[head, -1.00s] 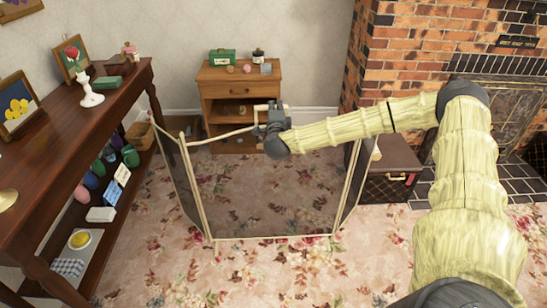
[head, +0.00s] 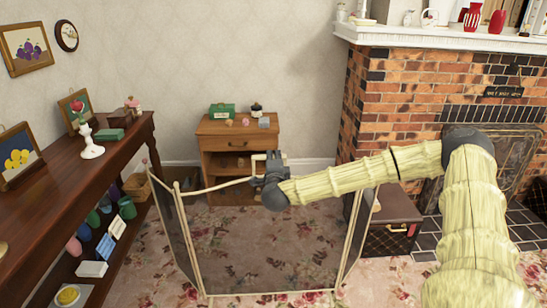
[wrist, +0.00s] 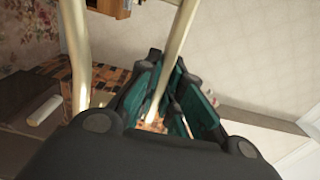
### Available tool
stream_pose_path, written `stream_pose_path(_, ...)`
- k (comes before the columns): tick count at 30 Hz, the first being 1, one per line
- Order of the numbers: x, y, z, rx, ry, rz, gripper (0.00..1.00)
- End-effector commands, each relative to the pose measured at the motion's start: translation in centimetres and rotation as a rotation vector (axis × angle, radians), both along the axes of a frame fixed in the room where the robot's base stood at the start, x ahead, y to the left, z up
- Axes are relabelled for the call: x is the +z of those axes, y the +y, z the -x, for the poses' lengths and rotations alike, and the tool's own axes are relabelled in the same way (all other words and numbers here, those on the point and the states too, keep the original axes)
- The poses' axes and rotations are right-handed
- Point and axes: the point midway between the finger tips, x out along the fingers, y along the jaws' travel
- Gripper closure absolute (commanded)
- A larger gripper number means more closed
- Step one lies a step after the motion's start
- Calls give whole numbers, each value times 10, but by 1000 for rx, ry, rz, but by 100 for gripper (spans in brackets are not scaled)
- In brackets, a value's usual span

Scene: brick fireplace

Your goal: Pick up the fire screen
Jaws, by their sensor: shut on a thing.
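The fire screen (head: 268,265) is a folding screen with cream-coloured rails, dark see-through mesh and angled side panels. It stands upright in the middle of the head view, and its lower edge is near the bottom of the picture. My gripper (head: 256,168) is at the screen's top rail, near its middle. In the wrist view the teal-padded fingers of my gripper (wrist: 172,100) close around a cream rail (wrist: 178,50). My arm hides the right part of the top rail. I cannot tell whether the screen's base touches the carpet.
A small wooden cabinet (head: 232,148) stands behind the screen against the wall. A long dark console table (head: 60,195) with shelves runs along the left. A brick fireplace (head: 400,105) and a dark chest (head: 392,238) are at the right. Patterned carpet lies between them.

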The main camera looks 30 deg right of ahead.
Motion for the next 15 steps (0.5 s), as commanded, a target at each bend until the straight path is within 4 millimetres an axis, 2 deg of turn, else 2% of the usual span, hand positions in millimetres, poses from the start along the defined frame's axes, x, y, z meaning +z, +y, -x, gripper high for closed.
stream_pose_path(1, 5, 4, 4, 2, -7, 0, 100)
stream_pose_path(15, 12, 49, 75, 3, -7, 0, 100)
